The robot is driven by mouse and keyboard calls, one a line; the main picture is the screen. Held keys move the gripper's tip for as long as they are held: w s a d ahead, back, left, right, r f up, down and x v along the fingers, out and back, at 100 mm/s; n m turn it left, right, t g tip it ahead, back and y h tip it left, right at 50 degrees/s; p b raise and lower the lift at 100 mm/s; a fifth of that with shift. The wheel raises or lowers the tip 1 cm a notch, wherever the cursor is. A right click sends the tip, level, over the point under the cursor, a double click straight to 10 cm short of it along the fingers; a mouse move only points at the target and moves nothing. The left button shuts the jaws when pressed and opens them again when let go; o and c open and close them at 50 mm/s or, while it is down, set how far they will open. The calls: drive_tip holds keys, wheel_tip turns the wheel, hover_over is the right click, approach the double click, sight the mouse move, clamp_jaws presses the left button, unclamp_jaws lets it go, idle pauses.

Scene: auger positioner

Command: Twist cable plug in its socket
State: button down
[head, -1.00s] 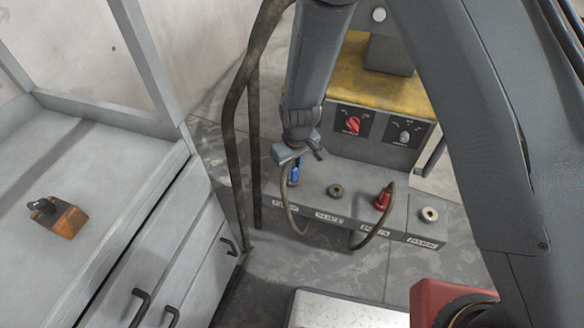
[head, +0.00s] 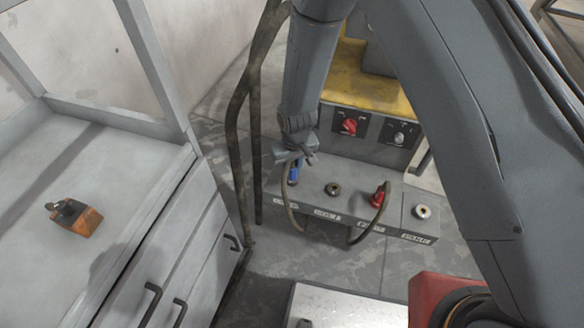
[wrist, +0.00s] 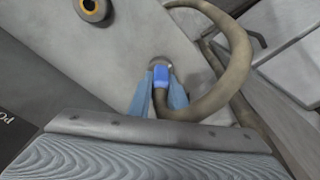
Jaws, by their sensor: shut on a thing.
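The blue cable plug (head: 294,172) is at the leftmost socket of the grey panel (head: 390,205), with its cable looping down in front. In the wrist view the blue plug (wrist: 161,76) sits against the socket's round rim (wrist: 160,62), which it partly hides. My gripper (head: 296,160) is shut on the blue plug, and its two fingers (wrist: 160,92) lie either side of it in the wrist view. How deep the plug sits and its twist angle cannot be told.
An empty socket (head: 332,189) is right of the blue plug, then a red plug (head: 377,196) with its own cable, then another empty socket (head: 422,212). Dark upright pipes (head: 255,140) stand close left. An orange-and-black tool (head: 76,216) lies on the grey cabinet (head: 40,260).

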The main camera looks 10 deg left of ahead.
drive_tip(key=c, duration=1.5)
unclamp_jaws()
drive_tip(key=shift+c, duration=0.2)
